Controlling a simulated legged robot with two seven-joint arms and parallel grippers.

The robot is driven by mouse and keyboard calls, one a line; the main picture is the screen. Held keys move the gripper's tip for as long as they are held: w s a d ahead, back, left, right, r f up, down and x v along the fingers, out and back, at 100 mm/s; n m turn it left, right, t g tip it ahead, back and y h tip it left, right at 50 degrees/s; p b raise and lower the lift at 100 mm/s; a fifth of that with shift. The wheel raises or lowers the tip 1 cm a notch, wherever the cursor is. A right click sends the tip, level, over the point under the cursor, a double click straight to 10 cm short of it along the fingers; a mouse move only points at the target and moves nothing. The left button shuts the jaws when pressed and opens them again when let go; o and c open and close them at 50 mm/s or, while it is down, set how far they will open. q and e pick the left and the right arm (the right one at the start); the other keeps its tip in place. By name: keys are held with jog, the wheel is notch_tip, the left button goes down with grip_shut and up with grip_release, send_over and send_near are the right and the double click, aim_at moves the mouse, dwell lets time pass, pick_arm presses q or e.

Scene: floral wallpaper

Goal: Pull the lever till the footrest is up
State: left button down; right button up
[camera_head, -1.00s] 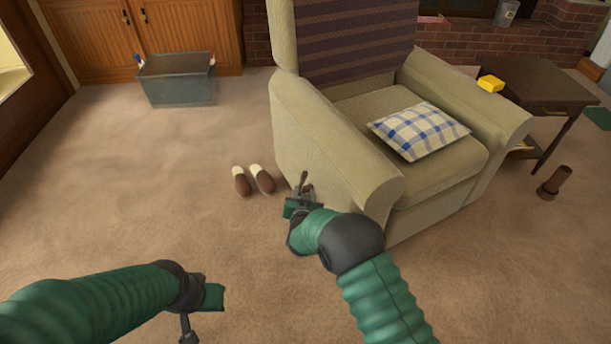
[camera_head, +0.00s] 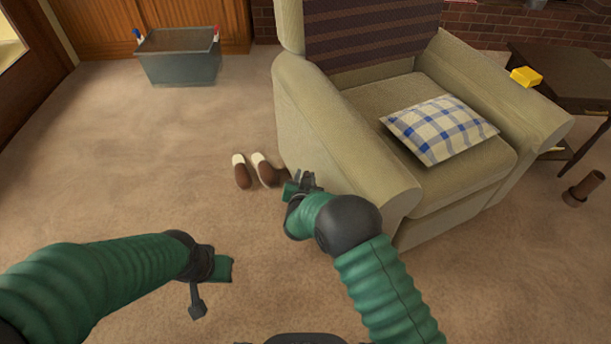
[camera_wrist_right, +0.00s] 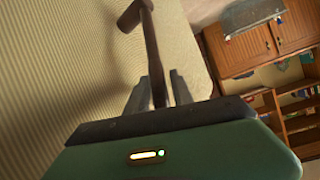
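The beige armchair (camera_head: 345,140) stands right of centre in the head view, and no raised footrest shows at its front. My right gripper (camera_head: 306,180) is at the chair's left side, low by the armrest panel. In the right wrist view, the brown lever (camera_wrist_right: 153,50) with its crosswise end runs between the two fingers of my right gripper (camera_wrist_right: 160,88). The fingers stand apart, with narrow gaps beside the lever. In the head view the lever is mostly hidden by the gripper. My left gripper (camera_head: 197,303) hangs over bare carpet at lower left, away from the chair; its opening is unclear.
Brown-and-white slippers (camera_head: 265,172) lie beside the chair, close to my right gripper. A checked pillow (camera_head: 440,128) is on the seat. A grey bin (camera_head: 180,62) stands at the back left. A dark side table (camera_head: 560,75) is at right. Carpet at left is clear.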

grip_shut()
dwell(1.2)
